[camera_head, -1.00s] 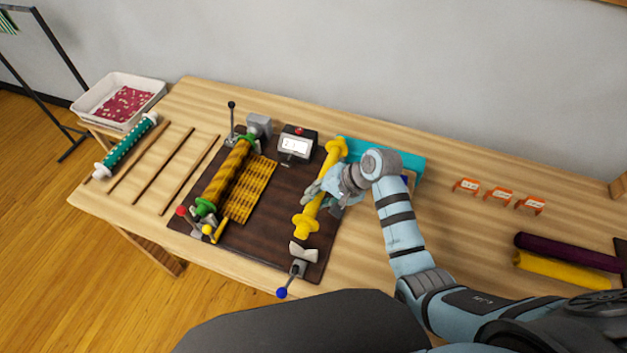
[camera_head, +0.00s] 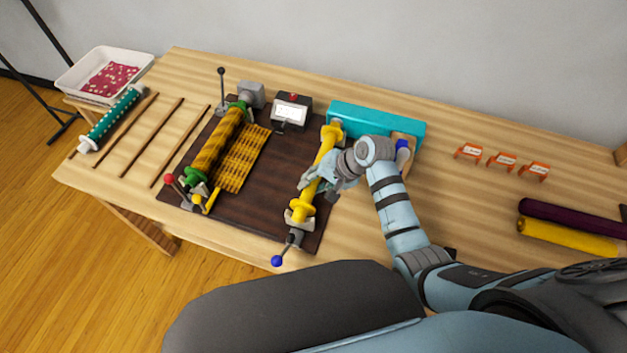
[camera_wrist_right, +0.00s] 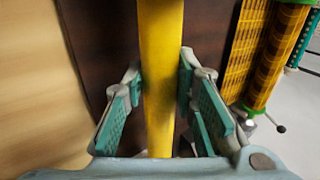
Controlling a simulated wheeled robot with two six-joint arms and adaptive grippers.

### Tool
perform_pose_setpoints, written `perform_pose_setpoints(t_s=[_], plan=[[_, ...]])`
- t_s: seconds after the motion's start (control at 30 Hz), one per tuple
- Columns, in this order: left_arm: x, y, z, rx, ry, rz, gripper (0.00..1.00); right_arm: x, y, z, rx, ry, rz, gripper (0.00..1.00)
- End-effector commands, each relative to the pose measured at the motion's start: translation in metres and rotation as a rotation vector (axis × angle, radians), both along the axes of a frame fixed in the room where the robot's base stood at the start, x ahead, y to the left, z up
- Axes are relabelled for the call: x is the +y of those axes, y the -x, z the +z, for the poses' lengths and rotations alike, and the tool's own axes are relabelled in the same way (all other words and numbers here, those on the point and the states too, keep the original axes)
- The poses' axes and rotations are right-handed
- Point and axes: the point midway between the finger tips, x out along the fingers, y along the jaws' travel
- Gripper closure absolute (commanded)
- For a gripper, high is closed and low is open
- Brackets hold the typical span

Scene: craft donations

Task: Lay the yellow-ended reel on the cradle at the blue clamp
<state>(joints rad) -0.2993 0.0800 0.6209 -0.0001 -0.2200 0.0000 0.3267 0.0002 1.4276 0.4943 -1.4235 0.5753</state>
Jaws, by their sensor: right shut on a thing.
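The yellow-ended reel (camera_head: 324,157) lies lengthwise near the right edge of the dark board. Its near end is at the pale cradle (camera_head: 296,221) beside the blue-knobbed clamp (camera_head: 284,252); I cannot tell whether it rests fully on it. Its far end is by the turquoise box. My right gripper (camera_head: 314,178) is around the middle of the reel; in the right wrist view the yellow shaft (camera_wrist_right: 161,75) runs between its two fingers. My left gripper is not in view.
A green-ended reel with patterned cloth (camera_head: 222,145) is on the board's left, by a red-knobbed clamp (camera_head: 170,179). A counter box (camera_head: 291,110) and a turquoise box (camera_head: 375,122) stand behind. Orange tags (camera_head: 502,161) and rolls (camera_head: 570,235) lie right. The board's middle (camera_head: 265,200) is clear.

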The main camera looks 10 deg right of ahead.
Motion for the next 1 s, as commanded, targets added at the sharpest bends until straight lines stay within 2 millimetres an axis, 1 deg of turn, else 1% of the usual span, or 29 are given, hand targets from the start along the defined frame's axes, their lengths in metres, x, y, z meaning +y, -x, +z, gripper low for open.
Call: perform_pose_setpoints(t_s=[0.37,0.4,0.53,0.87,0.93,1.0], plan=[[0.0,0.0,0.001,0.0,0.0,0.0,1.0,0.0,0.0,0.001,-0.001,-0.001,0.001,1.0],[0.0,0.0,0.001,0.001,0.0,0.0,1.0,0.0,0.0,0.001,-0.001,-0.001,0.001,0.73],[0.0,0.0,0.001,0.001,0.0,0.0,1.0,0.0,0.0,0.001,-0.001,-0.001,0.001,0.52],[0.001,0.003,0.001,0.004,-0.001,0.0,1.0,-0.001,0.0,0.003,-0.001,0.001,0.0,0.51],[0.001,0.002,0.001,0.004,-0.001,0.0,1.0,-0.004,0.002,0.008,-0.002,0.0,0.0,0.51],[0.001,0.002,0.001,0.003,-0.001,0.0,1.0,-0.009,0.005,0.017,-0.004,0.0,-0.001,0.51]])
